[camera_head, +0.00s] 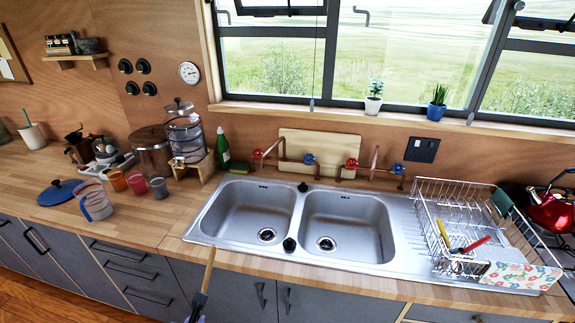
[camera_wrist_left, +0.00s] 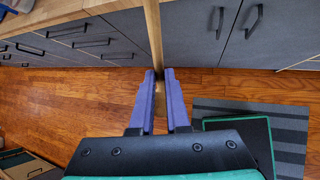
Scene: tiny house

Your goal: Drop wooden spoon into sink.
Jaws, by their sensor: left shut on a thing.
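The wooden spoon (camera_head: 210,270) is a light wooden stick standing near upright in front of the counter edge, left of the sink's front. It also shows in the left wrist view (camera_wrist_left: 153,35). My left gripper (camera_head: 198,301) is shut on its lower part, below the counter top; in the left wrist view the purple fingers (camera_wrist_left: 160,76) close around it. The steel sink (camera_head: 297,213) has two empty basins, up and to the right of the gripper. I cannot tell the spoon's bowl end. My right gripper is not in view.
A dish rack (camera_head: 425,215) with utensils stands right of the sink. Cups, a glass jug (camera_head: 94,203) and a blue lid (camera_head: 58,191) sit left. Pipe taps (camera_head: 350,163) run behind the basins. Drawer fronts with handles (camera_wrist_left: 248,21) are close to the gripper.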

